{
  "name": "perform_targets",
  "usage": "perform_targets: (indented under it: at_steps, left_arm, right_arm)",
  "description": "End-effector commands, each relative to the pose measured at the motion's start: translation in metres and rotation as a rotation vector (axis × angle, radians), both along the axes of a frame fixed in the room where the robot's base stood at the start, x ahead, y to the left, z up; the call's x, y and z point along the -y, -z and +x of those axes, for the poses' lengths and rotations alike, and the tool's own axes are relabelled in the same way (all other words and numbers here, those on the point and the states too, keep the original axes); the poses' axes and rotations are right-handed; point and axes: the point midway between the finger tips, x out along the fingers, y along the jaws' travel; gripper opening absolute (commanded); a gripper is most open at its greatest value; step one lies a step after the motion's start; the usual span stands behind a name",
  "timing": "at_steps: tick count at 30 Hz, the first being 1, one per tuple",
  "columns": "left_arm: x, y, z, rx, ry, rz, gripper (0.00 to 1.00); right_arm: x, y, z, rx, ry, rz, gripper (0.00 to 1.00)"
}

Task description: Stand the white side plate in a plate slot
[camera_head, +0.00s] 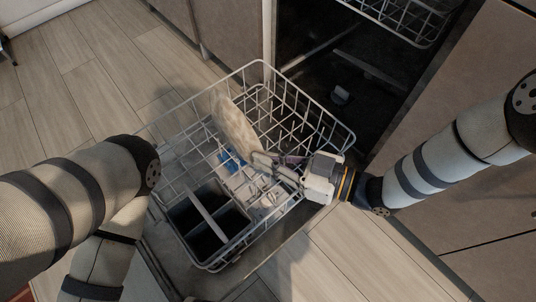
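A cream, elongated piece (235,126) leans in the tined part of the lower dishwasher rack (262,66). It looks like the side plate seen at a steep angle, but I cannot be sure, nor tell whether it sits in a slot.
The rack is pulled out of the dark dishwasher interior (350,85). A dark cutlery basket (205,238) fills its near corner. A blue item (231,160) lies beside my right gripper. The upper rack (410,18) shows at top right. Wooden floor (70,100) is clear at upper left.

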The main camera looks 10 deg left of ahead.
Motion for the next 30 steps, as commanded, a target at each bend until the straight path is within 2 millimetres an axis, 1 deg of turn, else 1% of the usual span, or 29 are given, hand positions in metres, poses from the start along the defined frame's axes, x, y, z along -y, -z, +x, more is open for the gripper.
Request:
perform_targets:
  at_steps: [30]
  left_arm:
    - [0.0, 0.014, -0.002, -0.017, 0.0, 0.0, 0.25]
  right_arm:
    - [0.0, 0.025, 0.0, 0.001, 0.0, 0.003, 0.0]
